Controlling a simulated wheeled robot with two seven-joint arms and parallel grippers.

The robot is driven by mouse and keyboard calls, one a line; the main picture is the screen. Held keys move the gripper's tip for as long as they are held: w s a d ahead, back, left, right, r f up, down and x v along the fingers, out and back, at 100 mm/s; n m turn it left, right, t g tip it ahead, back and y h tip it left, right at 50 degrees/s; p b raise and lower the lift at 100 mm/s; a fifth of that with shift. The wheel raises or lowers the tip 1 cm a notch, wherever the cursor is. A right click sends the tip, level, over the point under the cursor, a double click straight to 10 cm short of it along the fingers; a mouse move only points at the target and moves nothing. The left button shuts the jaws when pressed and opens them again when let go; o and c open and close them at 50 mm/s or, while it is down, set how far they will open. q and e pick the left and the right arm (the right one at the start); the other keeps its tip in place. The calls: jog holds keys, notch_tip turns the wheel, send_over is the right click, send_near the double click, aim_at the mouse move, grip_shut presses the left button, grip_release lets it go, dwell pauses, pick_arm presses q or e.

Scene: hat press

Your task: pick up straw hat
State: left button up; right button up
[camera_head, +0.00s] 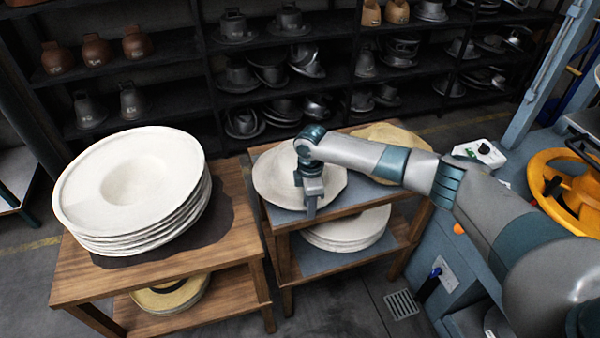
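A pale straw hat (275,180) lies on the top of the right-hand wooden table (345,205). My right gripper (311,208) points down over the front part of this hat, its fingers at or near the brim. The fingers look close together from this angle, and I cannot tell whether they hold the brim. A stack of white hats (125,190) sits on the left-hand wooden table (75,270). A tan straw hat (395,138) lies behind my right forearm, partly hidden. My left gripper is not in view.
More white hats (345,232) lie on the lower shelf of the right-hand table, and a yellowish hat (170,295) on the left-hand table's. Dark shelves (285,85) with metal hat forms stand behind. A blue machine with a yellow wheel (570,190) is at right.

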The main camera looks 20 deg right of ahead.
jog(key=shift+c, duration=0.7)
grip_shut()
